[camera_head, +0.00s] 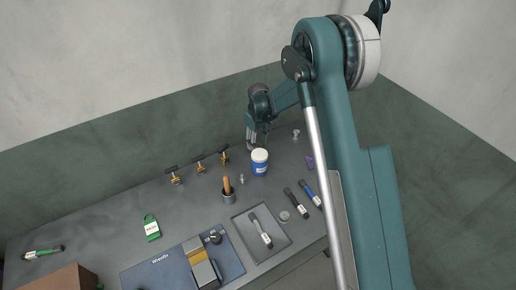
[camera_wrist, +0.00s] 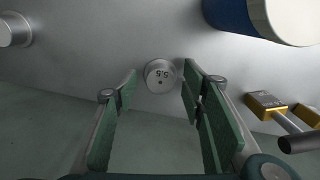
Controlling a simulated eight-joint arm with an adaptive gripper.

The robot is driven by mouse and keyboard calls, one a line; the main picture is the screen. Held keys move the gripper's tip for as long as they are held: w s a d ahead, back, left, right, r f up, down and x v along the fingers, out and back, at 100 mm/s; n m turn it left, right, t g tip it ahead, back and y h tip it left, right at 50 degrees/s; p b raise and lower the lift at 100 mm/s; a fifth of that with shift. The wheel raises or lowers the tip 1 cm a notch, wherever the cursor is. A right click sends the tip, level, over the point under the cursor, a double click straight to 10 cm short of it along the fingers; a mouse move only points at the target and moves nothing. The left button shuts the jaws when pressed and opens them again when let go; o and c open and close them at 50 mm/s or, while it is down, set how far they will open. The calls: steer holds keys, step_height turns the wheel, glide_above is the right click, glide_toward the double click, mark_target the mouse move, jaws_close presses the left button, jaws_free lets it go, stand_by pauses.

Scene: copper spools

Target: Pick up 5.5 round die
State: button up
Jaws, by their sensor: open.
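The 5.5 round die (camera_wrist: 159,75) is a small silver cylinder with "5.5" on its top face, which reads upside down in the wrist view. It stands on the grey bench just beyond my fingertips, roughly centred between them. My gripper (camera_wrist: 159,88) is open, with its green-padded fingers spread apart and nothing held. In the head view my gripper (camera_head: 254,144) is low over the back of the bench, left of and behind the blue-and-white jar (camera_head: 260,162). I cannot make out the 5.5 die in the head view.
Another metal cylinder (camera_wrist: 14,30) stands at upper left.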

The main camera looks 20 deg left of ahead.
stand_by(0.5)
steer(key=c, duration=1.1)
steer(key=shift+r, duration=0.2)
step_height(320, 180, up, 10)
steer(key=shift+f+p, duration=0.15)
steer(key=shift+p, duration=0.3)
